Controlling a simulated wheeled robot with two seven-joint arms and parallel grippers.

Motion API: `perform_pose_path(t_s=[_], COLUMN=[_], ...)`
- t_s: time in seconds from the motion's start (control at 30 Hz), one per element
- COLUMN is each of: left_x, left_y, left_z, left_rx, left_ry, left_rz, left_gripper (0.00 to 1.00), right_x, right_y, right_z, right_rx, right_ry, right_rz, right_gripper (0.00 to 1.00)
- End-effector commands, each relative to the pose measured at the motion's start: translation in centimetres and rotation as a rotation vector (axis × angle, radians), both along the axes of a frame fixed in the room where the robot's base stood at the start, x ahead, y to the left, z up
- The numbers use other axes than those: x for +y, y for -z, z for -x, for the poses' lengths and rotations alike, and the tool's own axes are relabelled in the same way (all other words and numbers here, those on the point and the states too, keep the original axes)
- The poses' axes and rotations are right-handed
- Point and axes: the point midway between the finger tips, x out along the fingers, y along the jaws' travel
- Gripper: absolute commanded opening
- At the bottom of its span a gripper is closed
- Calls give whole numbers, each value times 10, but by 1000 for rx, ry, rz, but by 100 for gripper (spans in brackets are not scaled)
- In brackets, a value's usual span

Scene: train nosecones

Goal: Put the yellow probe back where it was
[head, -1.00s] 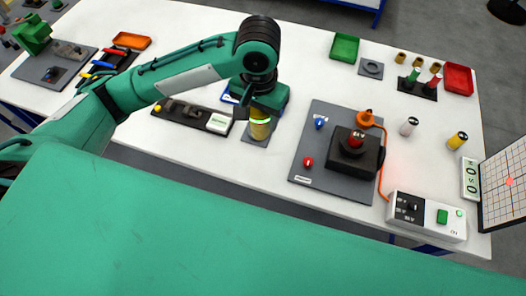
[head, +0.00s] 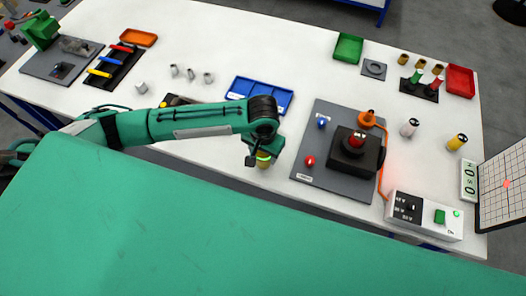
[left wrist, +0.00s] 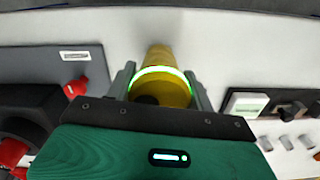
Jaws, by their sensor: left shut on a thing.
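The yellow probe (head: 263,163), a yellow cylinder with a glowing green-white ring, is between the jaws of my left gripper (head: 261,158). My right gripper is not in view.
The grey plate (head: 312,138) bears a black block (head: 353,162) with red and blue knobs beside it. A blue tray (head: 260,92) lies behind my arm. A silver cylinder (head: 409,128) and a yellow-topped cylinder (head: 457,142) stand at right. A control box (head: 424,214) is at front right.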

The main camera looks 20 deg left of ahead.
Motion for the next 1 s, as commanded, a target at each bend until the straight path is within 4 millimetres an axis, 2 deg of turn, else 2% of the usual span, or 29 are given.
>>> perform_pose_path(t_s=[0.1, 0.47, 0.5, 0.57, 0.87, 1.0], left_x=[0, 0, 0, 0, 0, -1], left_y=[9, 12, 12, 12, 11, 2], left_z=[0, 1, 0, 0, 0, -1], left_rx=[0, 0, -1, -1, -1, -3], left_ry=[1, 1, 2, 2, 1, 1], left_rz=[-1, 0, 0, 0, 0, 2], left_gripper=[25, 25, 61, 73, 75, 75], right_x=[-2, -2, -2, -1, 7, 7], right_y=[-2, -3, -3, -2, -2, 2], right_z=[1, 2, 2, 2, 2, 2], right_rx=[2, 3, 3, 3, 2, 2], right_ry=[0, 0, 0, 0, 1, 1], right_rz=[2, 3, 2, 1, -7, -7], right_gripper=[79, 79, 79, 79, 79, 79])
